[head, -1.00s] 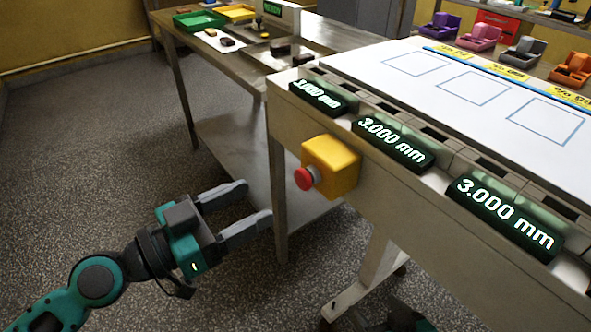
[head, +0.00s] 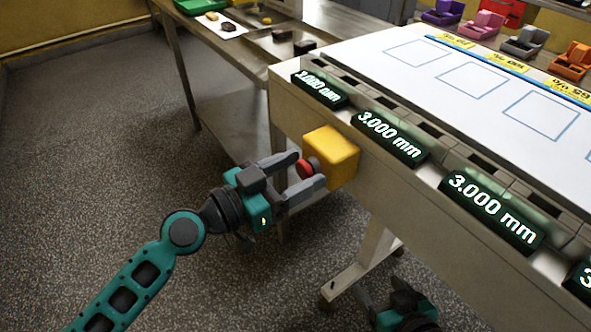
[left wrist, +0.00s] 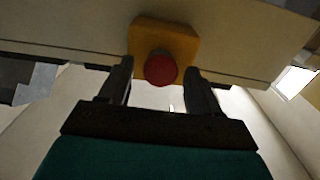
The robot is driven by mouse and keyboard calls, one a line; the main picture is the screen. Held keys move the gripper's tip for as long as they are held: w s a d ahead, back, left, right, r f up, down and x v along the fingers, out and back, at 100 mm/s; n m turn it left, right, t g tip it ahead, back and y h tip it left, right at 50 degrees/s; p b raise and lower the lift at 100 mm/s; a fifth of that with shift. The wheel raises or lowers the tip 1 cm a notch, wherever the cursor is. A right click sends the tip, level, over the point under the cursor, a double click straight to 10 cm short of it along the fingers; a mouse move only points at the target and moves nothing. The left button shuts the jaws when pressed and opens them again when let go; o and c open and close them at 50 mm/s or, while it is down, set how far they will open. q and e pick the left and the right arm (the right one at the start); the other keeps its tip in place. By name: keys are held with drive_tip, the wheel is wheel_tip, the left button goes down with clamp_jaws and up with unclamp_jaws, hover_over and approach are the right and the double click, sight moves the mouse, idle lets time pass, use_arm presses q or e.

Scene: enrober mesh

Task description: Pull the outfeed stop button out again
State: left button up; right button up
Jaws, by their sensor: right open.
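The outfeed stop button is a red mushroom head (head: 305,169) on a yellow box (head: 333,153) fixed to the side of the white-topped machine. My left gripper (head: 309,169) is open at the button, one finger on each side of the red head. In the left wrist view the red head (left wrist: 161,69) sits between the two finger ends, with a visible gap to each finger. The yellow box (left wrist: 165,35) is just behind it. I cannot tell how far the button is pressed in. My right gripper (head: 402,296) is open and low at the bottom edge, partly cut off, far from the button.
Several dark displays reading 3.000 mm (head: 392,138) line the machine's edge above the box. A steel table (head: 240,60) with a green tray (head: 200,5) stands behind. A machine leg (head: 360,270) is below. The floor at left is clear.

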use_arm(q)
drive_tip(key=c, duration=0.4)
clamp_jaws()
use_arm(e)
drive_tip(key=shift+w+r, duration=0.1)
drive_tip(key=shift+w, duration=0.1)
use_arm(q)
drive_tip(key=shift+a+f, duration=0.1)
drive_tip(key=shift+s+a+f+b, duration=0.1)
drive_tip(key=shift+s+a+b, duration=0.1)
drive_tip(key=shift+b, duration=0.2)
drive_tip(key=shift+s+a+b, duration=0.15)
drive_tip(key=shift+a+b, duration=0.1)
drive_tip(key=shift+b, duration=0.05)
drive_tip(key=shift+o, duration=2.3)
unclamp_jaws()
drive_tip(key=shift+r, duration=0.2)
use_arm(e)
drive_tip(key=shift+w+a, duration=0.1)
drive_tip(key=shift+a, duration=0.35)
